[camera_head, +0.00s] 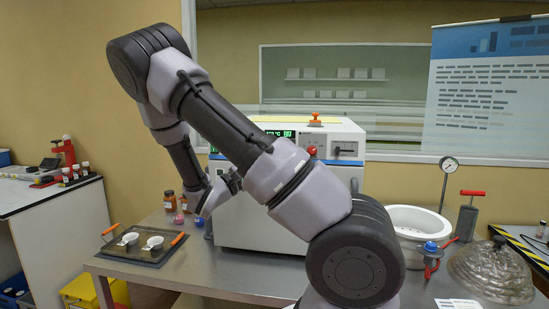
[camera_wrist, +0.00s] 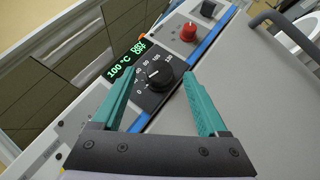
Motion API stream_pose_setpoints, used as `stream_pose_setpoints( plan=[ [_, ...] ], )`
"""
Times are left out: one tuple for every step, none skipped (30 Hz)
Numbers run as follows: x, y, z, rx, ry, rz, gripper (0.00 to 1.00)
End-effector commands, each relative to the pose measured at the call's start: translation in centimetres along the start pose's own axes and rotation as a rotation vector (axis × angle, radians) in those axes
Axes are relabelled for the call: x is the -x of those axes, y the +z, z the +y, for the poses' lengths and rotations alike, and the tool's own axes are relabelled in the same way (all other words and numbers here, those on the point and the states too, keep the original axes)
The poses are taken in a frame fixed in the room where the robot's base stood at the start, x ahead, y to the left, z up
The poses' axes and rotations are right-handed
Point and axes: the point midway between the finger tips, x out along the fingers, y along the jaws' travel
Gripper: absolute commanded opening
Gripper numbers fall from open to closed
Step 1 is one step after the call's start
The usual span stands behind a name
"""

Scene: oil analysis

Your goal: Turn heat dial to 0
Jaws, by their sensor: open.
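The heat dial (camera_wrist: 159,77) is a round black knob with a white mark, set in a black panel with a printed number scale starting at 0. I cannot read exactly which number the mark points to. My gripper (camera_wrist: 161,75) is open in the wrist view, with its teal fingers on either side of the dial. I cannot tell whether either finger touches it. In the head view the white oven (camera_head: 340,135) stands on the bench, and my arm hides the dial.
A red knob (camera_wrist: 188,32) and a black switch (camera_wrist: 208,9) sit farther along the panel. A tray (camera_head: 152,254) with two white dishes lies left of the oven, near brown bottles (camera_head: 170,201). A white bowl (camera_head: 415,222) and a glass lid (camera_head: 492,270) stand at the right.

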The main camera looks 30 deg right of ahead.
Motion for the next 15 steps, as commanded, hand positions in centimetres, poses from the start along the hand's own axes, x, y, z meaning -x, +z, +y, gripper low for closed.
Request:
stream_pose_setpoints(
  plan=[
    [1.2,-0.1,0.1,-0.002,0.003,0.003,0.76],
    [1.8,-0.1,0.1,-0.002,0.004,0.003,0.76],
    [2.7,-0.1,0.1,-0.001,0.003,0.003,0.76],
    [3.3,-0.1,0.1,-0.002,0.003,0.004,0.76],
    [3.9,-0.1,0.1,-0.002,0.003,0.003,0.76],
    [4.7,-0.1,0.1,-0.001,0.003,0.003,0.76],
    [5.2,-0.1,0.1,-0.001,0.003,0.003,0.76],
    [5.7,-0.1,0.1,-0.001,0.003,0.002,0.76],
    [6.3,-0.1,0.0,-0.002,0.002,0.002,0.76],
    [6.8,-0.1,0.1,-0.002,0.002,0.002,0.76],
    [7.1,-0.1,0.1,-0.001,0.002,0.002,0.76],
    [7.5,0.0,0.0,0.0,0.001,0.001,0.76],
    [7.7,0.0,0.0,0.0,0.001,0.0,0.76],
    [7.9,0.0,0.0,0.0,0.001,0.0,0.76],
    [8.1,0.0,0.0,0.0,0.001,0.0,0.76]
  ],
)
